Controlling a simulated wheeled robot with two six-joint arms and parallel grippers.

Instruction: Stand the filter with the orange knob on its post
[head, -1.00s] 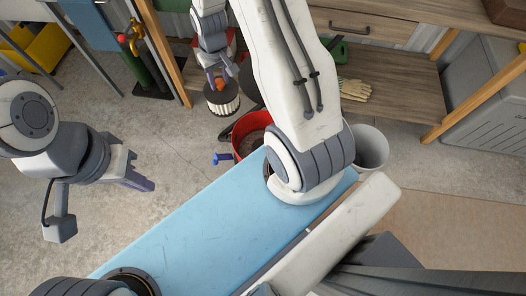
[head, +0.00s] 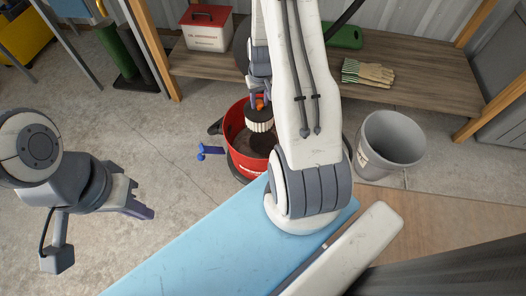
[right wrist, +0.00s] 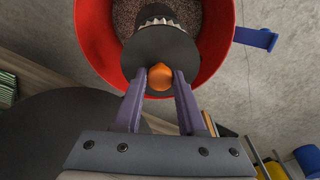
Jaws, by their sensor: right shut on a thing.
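My right gripper (head: 260,98) is shut on the orange knob (right wrist: 160,77) on top of the filter. The filter (head: 260,125) has a dark round cap and white pleated sides, and hangs over the open red drum (head: 235,118). In the right wrist view, the filter's dark cap (right wrist: 158,48) covers part of the drum (right wrist: 97,45), which has grey-brown grit inside. I cannot make out a post; the filter hides part of the drum's inside. My left gripper (head: 138,208) is over the floor at left, away from the filter; its finger gap is unclear.
A grey bucket (head: 388,145) stands to the right. A wooden shelf behind bears gloves (head: 367,73) and a red-lidded box (head: 207,28). My blue-topped base lies in front.

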